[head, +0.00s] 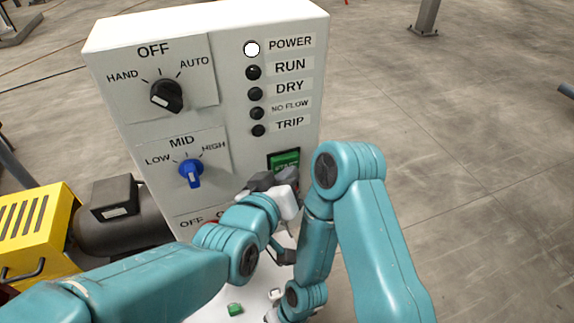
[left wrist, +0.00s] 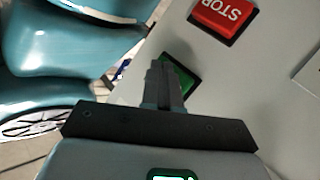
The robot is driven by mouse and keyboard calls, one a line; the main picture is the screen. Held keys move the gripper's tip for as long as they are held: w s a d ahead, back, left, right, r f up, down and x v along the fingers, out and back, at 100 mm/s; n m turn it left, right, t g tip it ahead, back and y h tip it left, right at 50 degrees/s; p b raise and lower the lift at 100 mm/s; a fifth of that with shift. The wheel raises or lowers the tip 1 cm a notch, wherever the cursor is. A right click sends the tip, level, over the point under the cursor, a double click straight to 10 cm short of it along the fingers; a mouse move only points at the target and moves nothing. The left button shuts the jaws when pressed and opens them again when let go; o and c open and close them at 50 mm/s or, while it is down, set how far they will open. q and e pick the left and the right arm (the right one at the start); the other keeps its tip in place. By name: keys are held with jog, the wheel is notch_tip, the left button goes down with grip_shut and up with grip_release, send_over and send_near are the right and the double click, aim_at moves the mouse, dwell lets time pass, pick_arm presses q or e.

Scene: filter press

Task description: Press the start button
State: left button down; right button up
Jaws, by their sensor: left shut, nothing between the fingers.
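The start button (head: 285,159) is a green rectangle in a dark frame at the lower right of the white control panel. In the left wrist view the green button (left wrist: 187,78) is partly hidden behind my left gripper's fingers. My left gripper (head: 287,175) is shut and empty, its tips right in front of the button's lower part. In the left wrist view the closed fingers (left wrist: 163,75) overlap the green; I cannot tell whether they touch it. My right gripper is low in the head view, mostly hidden by its arm, and its jaws are unclear.
The red STOP button (left wrist: 224,14) is close to the green one. The panel has a black selector (head: 166,96), a blue selector (head: 191,173) and a lit white POWER lamp (head: 251,49). A yellow machine (head: 32,235) stands at left. Open floor lies right.

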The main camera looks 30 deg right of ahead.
pick_arm(q)
jog(key=shift+w, duration=0.35)
dwell(0.3)
jog(key=shift+s, duration=0.2)
jog(key=shift+s+a+b, duration=0.2)
jog(key=shift+s+b, duration=0.4)
jog(key=shift+s, duration=0.2)
